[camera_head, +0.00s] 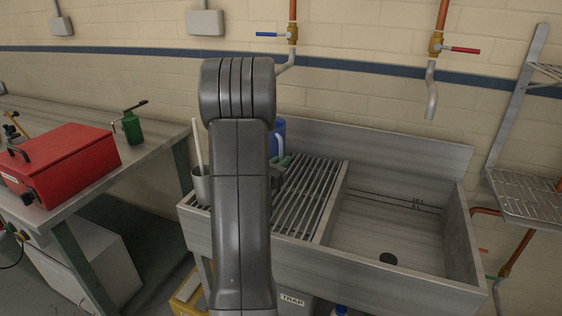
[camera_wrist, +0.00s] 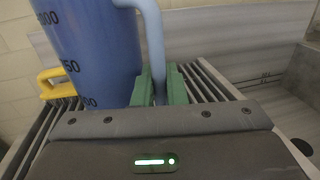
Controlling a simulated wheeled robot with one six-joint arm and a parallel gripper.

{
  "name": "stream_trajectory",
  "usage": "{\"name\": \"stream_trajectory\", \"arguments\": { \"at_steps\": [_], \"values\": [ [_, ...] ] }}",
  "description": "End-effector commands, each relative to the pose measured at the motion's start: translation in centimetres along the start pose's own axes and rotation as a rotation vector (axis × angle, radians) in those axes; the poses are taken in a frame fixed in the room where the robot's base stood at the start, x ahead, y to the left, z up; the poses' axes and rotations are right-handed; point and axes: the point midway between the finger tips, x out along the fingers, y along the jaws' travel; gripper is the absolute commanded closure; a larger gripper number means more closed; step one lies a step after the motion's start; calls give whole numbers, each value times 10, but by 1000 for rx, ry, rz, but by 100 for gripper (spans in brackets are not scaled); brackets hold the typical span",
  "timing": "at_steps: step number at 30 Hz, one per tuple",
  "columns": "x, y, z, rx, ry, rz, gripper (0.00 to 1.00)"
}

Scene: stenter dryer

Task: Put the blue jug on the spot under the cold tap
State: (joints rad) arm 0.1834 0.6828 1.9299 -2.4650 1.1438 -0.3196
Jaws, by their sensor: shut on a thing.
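The blue jug (camera_head: 279,128) is behind my arm over the slatted rack at the left of the sink, mostly hidden in the head view. In the wrist view the jug (camera_wrist: 100,45) fills the upper left, with dark volume marks and a paler handle. My gripper (camera_wrist: 158,87) is shut on that handle, one green fingertip on each side. The jug looks upright; whether its base touches the slats is hidden. The cold tap (camera_head: 292,40), with a blue lever, is on the wall above; its spout end is partly behind my arm. The spot under it is hidden.
The slatted rack (camera_head: 312,190) adjoins an open basin (camera_head: 385,235) with a drain. A red-levered tap (camera_head: 437,48) hangs above the basin. A grey cup (camera_head: 201,188) with a stick stands left of my arm. A yellow handle (camera_wrist: 55,84) shows beside the jug. A wire shelf (camera_head: 530,195) is at right.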

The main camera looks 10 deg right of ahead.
Motion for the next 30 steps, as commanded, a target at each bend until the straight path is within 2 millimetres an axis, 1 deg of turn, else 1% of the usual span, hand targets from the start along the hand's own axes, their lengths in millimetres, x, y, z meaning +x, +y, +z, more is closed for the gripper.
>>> {"name": "stream_trajectory", "arguments": {
  "at_steps": [4,5,6,8,16,20,23,30],
  "values": [
    [0,0,-4,1,-1,0,100],
    [0,0,-3,0,0,0,85],
    [0,0,-2,0,0,0,77],
    [0,0,-2,0,0,0,67],
    [0,0,-2,0,0,0,67],
    [0,0,3,0,1,0,67],
    [-17,2,-1,0,1,5,67],
    [-72,2,-1,0,1,6,67]
  ]
}}
